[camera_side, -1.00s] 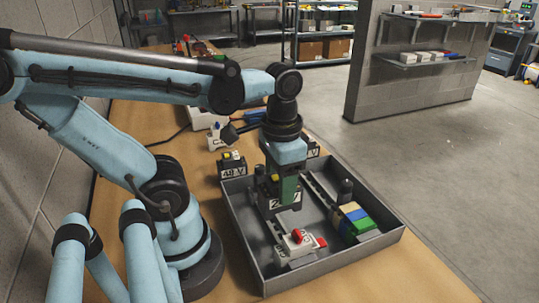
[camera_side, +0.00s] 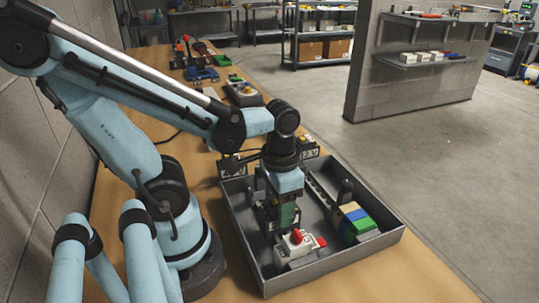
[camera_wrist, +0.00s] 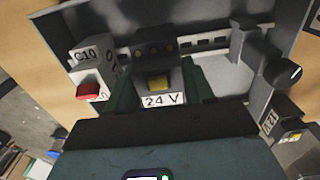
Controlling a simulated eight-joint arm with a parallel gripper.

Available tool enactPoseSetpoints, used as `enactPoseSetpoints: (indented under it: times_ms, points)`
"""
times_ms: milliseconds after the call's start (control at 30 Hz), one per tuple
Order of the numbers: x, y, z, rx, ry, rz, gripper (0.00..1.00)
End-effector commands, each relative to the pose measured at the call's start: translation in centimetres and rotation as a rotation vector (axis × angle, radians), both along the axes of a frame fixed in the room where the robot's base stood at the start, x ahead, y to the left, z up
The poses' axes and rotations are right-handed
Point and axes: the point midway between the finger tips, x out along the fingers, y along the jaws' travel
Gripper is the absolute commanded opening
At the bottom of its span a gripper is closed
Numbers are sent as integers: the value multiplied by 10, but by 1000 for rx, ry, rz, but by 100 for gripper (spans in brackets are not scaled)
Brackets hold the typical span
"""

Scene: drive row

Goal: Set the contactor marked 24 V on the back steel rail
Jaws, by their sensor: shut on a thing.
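My gripper (camera_side: 283,216) is inside the grey enclosure tray (camera_side: 335,267), pointing down. Its green fingers are shut on the dark contactor marked 24 V (camera_wrist: 162,84), which has a yellow button and a white label. In the wrist view the contactor stands between the fingers, in front of a slotted steel rail (camera_wrist: 205,42), which runs on behind it to both sides. I cannot tell whether it touches the rail. In the side view the gripper mostly hides the contactor. A second rail (camera_side: 318,190) lies to the right in the tray.
A white breaker with a red lever (camera_side: 297,240), marked C10 in the wrist view (camera_wrist: 88,60), stands close beside my gripper. Coloured terminal blocks (camera_side: 354,217) and a dark post (camera_side: 346,188) stand at right. Other contactors (camera_side: 234,167) (camera_side: 308,151) sit outside the tray.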

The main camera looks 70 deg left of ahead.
Motion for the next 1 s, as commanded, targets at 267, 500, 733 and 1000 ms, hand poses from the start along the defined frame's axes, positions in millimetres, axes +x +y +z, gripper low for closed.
enactPoseSetpoints:
  times_ms: [267,500,733,1000]
  points:
    - [0,0,0,0,0,0,8]
    - [0,0,0,0,0,0,8]
    - [0,0,-3,0,0,0,8]
    - [0,0,-6,0,0,0,8]
